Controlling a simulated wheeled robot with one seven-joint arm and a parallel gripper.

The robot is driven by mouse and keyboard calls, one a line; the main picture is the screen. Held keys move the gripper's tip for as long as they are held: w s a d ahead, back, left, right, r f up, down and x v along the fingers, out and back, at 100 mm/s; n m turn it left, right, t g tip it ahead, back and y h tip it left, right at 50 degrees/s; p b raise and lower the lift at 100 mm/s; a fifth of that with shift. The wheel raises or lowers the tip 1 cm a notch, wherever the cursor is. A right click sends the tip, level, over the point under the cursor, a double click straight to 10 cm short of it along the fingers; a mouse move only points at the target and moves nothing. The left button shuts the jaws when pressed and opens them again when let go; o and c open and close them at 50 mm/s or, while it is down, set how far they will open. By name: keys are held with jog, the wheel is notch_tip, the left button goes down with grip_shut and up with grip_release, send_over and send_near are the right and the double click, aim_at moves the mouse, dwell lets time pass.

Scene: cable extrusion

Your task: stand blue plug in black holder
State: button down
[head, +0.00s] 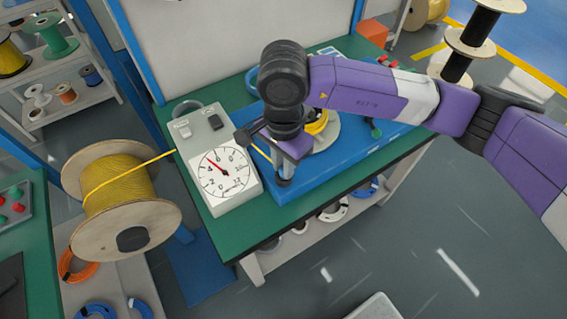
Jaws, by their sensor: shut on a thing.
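My gripper (284,172) hangs over the left front part of the blue mat (320,181) on the green workbench. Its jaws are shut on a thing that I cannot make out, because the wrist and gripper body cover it. A small black piece (284,182) shows on the mat right below the gripper; I cannot tell whether it is the black holder or part of the gripper. I cannot make out the blue plug anywhere in this view.
A white gauge box (224,176) with a dial stands just left of the gripper. A yellow cable (127,176) runs to it from a large spool (112,238). A yellow coil (318,123) lies behind the gripper.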

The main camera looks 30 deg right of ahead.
jog(key=shift+f+b, duration=0.25)
jog(key=shift+b, duration=0.1)
dwell(0.5)
jog(key=c, duration=1.2)
grip_release()
jog(key=shift+c, duration=0.2)
jog(key=shift+r+p, duration=1.6)
jog(key=shift+r, duration=2.45)
